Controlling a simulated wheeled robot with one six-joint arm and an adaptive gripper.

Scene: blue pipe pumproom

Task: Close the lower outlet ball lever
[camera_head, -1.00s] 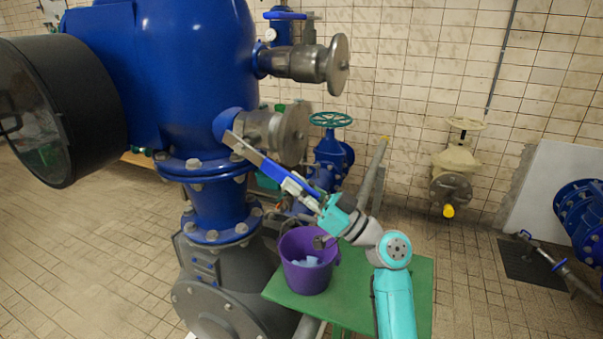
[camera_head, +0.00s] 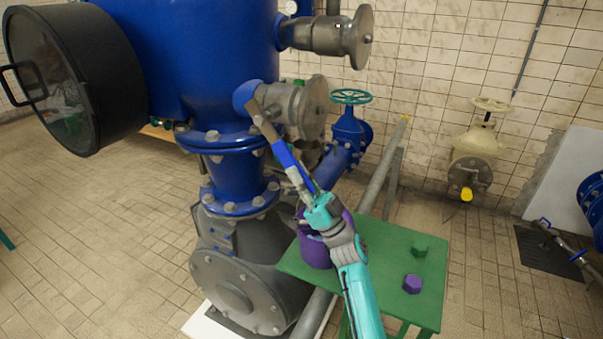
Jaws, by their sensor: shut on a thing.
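The lower outlet ball valve (camera_head: 287,105) is a steel body with a round flange on the side of the blue vessel. Its lever (camera_head: 283,154) has a steel inner end and a blue handle, and slants down to the right from the valve. My gripper (camera_head: 298,180) is shut on the lower end of the blue handle, in front of the blue pipework. The fingers are small in this view and partly merge with the handle. The lever's pivot is hard to make out.
A purple bucket (camera_head: 316,253) stands on a green table (camera_head: 375,260) under my arm, partly hidden by it. A green block (camera_head: 421,246) and a purple block (camera_head: 412,284) lie on the table. Behind is a blue valve with a green handwheel (camera_head: 350,97). Open floor lies left.

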